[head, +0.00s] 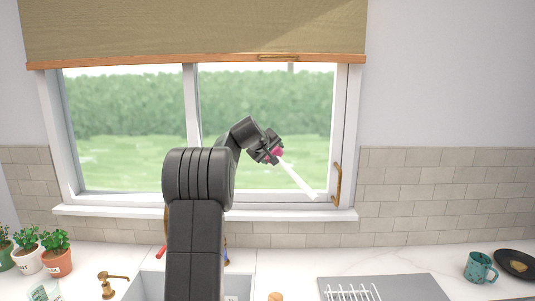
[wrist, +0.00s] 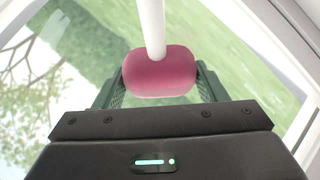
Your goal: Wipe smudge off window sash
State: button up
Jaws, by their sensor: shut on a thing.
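My gripper (head: 268,152) is shut on a pink rounded block with a white rod (head: 300,180), in front of the right window sash (head: 345,130). In the wrist view the pink block (wrist: 160,73) sits between the two green fingers, and the white rod (wrist: 152,25) runs from it away from my gripper. In the head view the rod slants down right, its tip over the lower right part of the window; I cannot tell if it touches.
A brass handle (head: 338,185) is on the sash's right side. A blind (head: 190,28) hangs above. A dish rack (head: 352,292), teal mug (head: 480,268) and black pan (head: 516,262) are right.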

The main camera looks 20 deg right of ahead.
jog(key=shift+s+d, duration=0.4)
jog(key=shift+d, duration=0.5)
jog(key=shift+s+d, duration=0.45)
jog(key=shift+d, duration=0.4)
jog(key=shift+s+d, duration=0.4)
jog(key=shift+d, duration=0.5)
jog(key=shift+s+a, duration=0.1)
jog(key=s+b, duration=0.1)
jog(key=s+a+b, duration=0.1)
jog(key=s+b, duration=0.1)
jog(key=s+a+b, duration=0.1)
jog(key=s, duration=0.1)
jog(key=shift+s+a+b, duration=0.1)
jog(key=shift+a+b, duration=0.15)
jog(key=shift+b, duration=0.05)
